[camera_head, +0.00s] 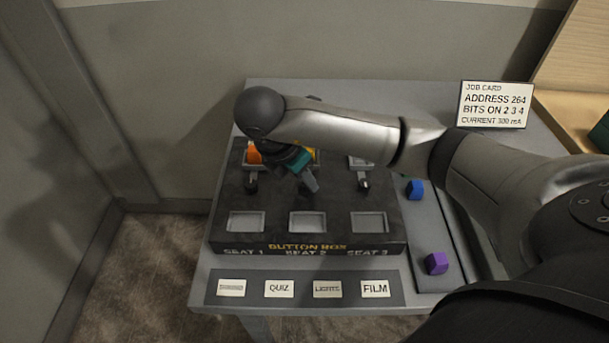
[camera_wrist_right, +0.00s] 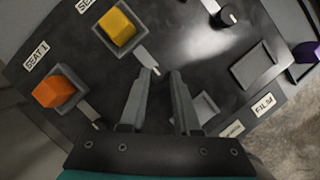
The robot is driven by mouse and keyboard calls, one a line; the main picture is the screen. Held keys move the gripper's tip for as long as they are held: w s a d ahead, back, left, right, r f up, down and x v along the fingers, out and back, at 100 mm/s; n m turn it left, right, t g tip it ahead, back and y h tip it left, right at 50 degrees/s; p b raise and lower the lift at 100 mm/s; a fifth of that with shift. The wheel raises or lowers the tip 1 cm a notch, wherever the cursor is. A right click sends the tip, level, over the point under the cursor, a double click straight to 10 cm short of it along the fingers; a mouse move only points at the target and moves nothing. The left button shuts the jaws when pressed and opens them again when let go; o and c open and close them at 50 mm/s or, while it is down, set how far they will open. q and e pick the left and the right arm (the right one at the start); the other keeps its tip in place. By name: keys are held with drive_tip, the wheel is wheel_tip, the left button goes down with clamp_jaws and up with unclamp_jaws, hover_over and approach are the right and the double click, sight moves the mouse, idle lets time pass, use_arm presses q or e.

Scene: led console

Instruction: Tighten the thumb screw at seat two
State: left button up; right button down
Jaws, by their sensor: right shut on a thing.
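The dark button box (camera_head: 228,200) stands on the grey table, with SEAT 1, SEAT 2 and SEAT 3 printed on its front. My right gripper (camera_head: 310,183) reaches over its middle. In the right wrist view its fingers (camera_wrist_right: 162,74) straddle the seat two thumb screw, of which only a pale metal tab (camera_wrist_right: 148,61) shows clearly; the knob is lost between the dark fingers. A yellow block (camera_wrist_right: 117,27) sits in the seat two socket, and an orange block (camera_wrist_right: 53,92) in seat one. Black thumb screws also show at seat one (camera_head: 251,186) and seat three (camera_head: 364,183). My left gripper is out of view.
A blue block (camera_head: 414,189) and a purple block (camera_head: 436,263) lie on a tray right of the box. Label cards, including QUIZ (camera_head: 279,289) and FILM (camera_head: 375,289), lie along the front. A job card (camera_head: 494,105) stands at the back right.

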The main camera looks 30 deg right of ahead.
drive_tip(key=c, duration=1)
unclamp_jaws()
drive_tip(key=shift+w+r, duration=0.15)
drive_tip(key=shift+r, duration=0.05)
drive_tip(key=o, duration=0.4)
drive_tip(key=shift+f, duration=0.15)
drive_tip(key=p+v, duration=0.7)
drive_tip(key=v, duration=0.8)
